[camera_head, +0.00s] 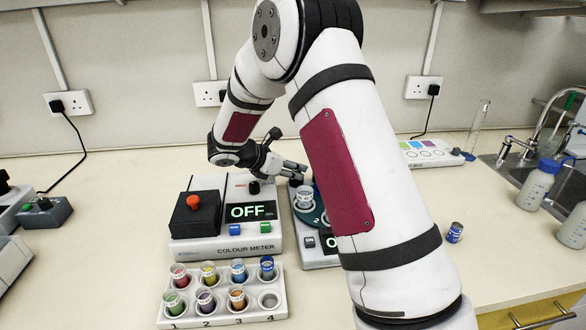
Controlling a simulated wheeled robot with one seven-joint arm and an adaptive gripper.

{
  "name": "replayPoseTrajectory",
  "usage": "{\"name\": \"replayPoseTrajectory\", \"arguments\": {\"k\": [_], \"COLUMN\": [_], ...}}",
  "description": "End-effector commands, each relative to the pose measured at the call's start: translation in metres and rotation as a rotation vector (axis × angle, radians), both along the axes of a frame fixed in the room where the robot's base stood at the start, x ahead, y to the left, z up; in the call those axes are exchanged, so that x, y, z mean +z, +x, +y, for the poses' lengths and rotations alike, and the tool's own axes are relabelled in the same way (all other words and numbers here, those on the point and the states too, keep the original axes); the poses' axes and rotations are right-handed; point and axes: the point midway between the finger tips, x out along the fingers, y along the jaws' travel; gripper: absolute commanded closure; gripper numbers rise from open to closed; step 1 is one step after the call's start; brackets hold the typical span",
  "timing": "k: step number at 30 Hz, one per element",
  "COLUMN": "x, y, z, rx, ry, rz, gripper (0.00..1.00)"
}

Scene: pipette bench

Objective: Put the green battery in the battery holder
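No piece that I can clearly tell as a green battery or as a battery holder shows in the head view. My gripper (296,170) is at the back of the colour meter's right side, pointing right, above the back of a second device. My arm partly covers that area. The gripper is small here, and whether its fingers hold anything is unclear.
The colour meter (218,248) reads OFF. The second device (316,258) beside it carries a vial (304,196) and is partly hidden by my arm. Bottles (535,186) and a sink are at far right. Bench at left front is clear.

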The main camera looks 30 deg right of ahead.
Motion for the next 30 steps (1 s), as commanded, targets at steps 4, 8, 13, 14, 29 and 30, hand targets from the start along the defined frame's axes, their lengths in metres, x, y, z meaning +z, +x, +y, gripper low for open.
{"name": "replayPoseTrajectory", "arguments": {"k": [4,8,13,14,29,30], "x": [0.0,0.0,0.004,0.006,0.057,0.06], "y": [0.0,0.0,0.0,0.0,-0.014,-0.015], "z": [0.0,0.0,0.003,0.005,0.08,0.085], "rx": [0.0,0.0,0.002,0.002,0.003,0.002], "ry": [0.0,0.0,0.0,-0.001,0.0,0.0], "rz": [0.0,0.0,-0.001,-0.001,-0.001,-0.001], "gripper": [0.6,0.6,0.6,0.6,0.6,0.6]}}
